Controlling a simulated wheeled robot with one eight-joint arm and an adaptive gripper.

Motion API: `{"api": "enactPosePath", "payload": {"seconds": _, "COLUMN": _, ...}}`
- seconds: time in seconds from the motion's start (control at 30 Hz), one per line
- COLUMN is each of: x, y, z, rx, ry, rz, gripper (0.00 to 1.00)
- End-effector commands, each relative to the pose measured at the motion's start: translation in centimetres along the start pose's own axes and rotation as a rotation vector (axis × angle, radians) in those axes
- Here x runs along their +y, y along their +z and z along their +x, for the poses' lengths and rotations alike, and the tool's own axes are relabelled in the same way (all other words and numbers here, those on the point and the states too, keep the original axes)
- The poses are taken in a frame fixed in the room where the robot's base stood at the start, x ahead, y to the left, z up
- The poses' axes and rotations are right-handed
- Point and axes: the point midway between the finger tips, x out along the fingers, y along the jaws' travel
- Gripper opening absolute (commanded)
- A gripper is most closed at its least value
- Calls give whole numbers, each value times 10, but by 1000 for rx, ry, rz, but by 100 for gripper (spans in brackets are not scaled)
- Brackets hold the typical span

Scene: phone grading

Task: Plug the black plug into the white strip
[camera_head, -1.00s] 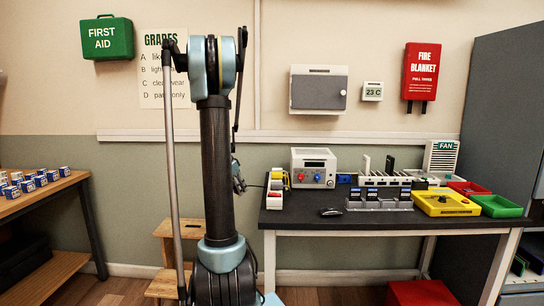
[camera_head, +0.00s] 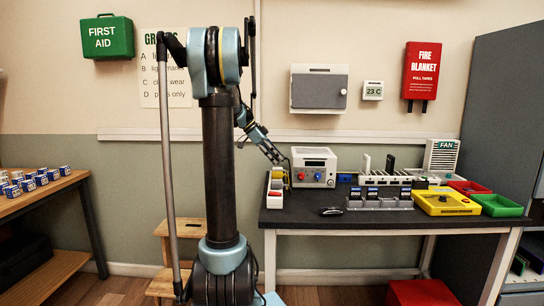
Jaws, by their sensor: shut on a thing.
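The white strip (camera_head: 275,198) lies along the left end of the dark table, with small yellow and red parts on it. My gripper (camera_head: 277,159) is just above the far end of the strip, pointing down and to the right. It is shut on the black plug, which is too small and too covered by the fingers to make out. A thin dark cable (camera_head: 289,158) arcs beside the fingertips. I cannot tell whether the plug touches the strip.
A white power unit (camera_head: 314,167) with red and blue knobs stands close to the right of my gripper. A dark mouse-like object (camera_head: 330,211) lies near the front edge. Grey racks (camera_head: 380,203), a yellow box (camera_head: 445,203) and red (camera_head: 468,187) and green (camera_head: 497,205) trays fill the right side.

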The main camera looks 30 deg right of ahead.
Motion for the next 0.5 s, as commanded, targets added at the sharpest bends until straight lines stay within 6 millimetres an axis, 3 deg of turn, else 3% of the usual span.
{"api": "enactPosePath", "payload": {"seconds": 0.5, "x": 0, "y": 34, "z": 37, "rx": 0, "ry": -1, "rz": -2, "gripper": 2}}
